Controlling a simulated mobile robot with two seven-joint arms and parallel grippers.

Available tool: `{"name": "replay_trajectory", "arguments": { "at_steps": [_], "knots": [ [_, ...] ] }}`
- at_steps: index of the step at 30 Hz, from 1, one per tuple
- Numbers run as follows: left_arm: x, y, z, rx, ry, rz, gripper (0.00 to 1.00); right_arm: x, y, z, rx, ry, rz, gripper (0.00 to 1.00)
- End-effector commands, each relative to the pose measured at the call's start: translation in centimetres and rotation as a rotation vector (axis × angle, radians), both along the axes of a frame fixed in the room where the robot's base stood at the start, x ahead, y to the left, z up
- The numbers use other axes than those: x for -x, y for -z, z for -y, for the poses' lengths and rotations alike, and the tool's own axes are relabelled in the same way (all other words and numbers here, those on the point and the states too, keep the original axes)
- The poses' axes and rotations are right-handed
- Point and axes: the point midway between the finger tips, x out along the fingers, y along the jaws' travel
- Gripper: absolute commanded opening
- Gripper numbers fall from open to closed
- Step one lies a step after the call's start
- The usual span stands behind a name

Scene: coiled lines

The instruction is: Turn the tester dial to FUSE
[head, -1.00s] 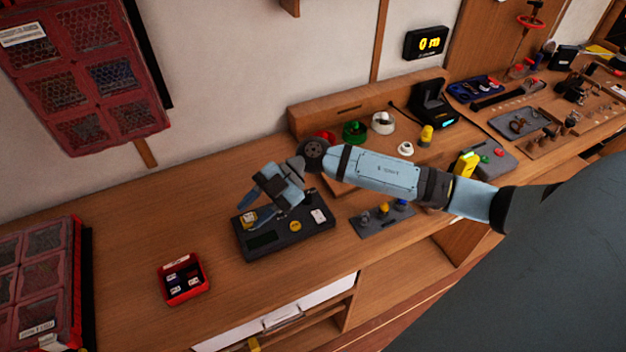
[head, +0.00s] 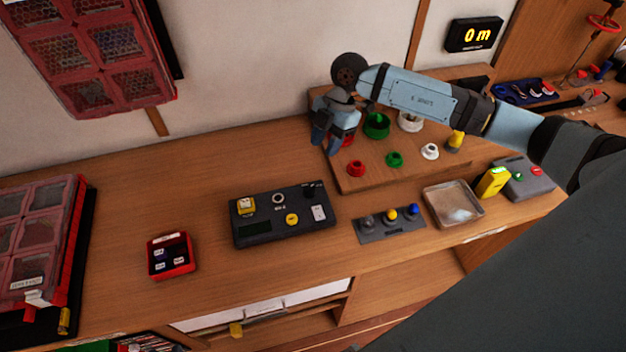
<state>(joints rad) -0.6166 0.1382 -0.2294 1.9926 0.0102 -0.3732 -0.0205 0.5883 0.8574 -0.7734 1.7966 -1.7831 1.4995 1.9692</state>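The tester (head: 256,239) is a dark box on the bench. It has a dark display at its lower left, a yellow block at its upper left, a ring-shaped part (head: 279,199), a round yellow knob (head: 292,219) and a white piece at the right. I cannot read the lettering or tell which setting the dial points to. My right gripper (head: 326,143) is up and right of the tester, clear of it, by the left end of the spool board. Its fingers look apart with nothing between them. My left gripper is out of view.
A wooden board (head: 375,180) holds green, white and red spools; the red one is partly behind my gripper. A small red box (head: 170,270), a grey plate with knobs (head: 378,234) and a metal tray (head: 433,206) surround the tester.

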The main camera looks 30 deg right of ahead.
Motion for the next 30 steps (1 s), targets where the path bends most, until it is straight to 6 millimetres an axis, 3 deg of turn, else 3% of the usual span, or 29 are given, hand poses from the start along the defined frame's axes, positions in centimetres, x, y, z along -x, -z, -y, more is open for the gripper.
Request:
{"name": "replay_trajectory", "arguments": {
  "at_steps": [15, 21, 30],
  "knots": [
    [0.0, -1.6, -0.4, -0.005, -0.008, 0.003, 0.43, 1.1, 9.3, -3.8, -0.002, -0.001, -0.003, 0.37],
    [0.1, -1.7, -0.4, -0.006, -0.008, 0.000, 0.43, 1.3, 11.0, -4.4, -0.001, -0.001, -0.001, 0.37],
    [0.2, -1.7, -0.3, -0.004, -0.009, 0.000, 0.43, 1.3, 11.3, -4.6, -0.002, -0.001, 0.001, 0.37]
  ]
}}
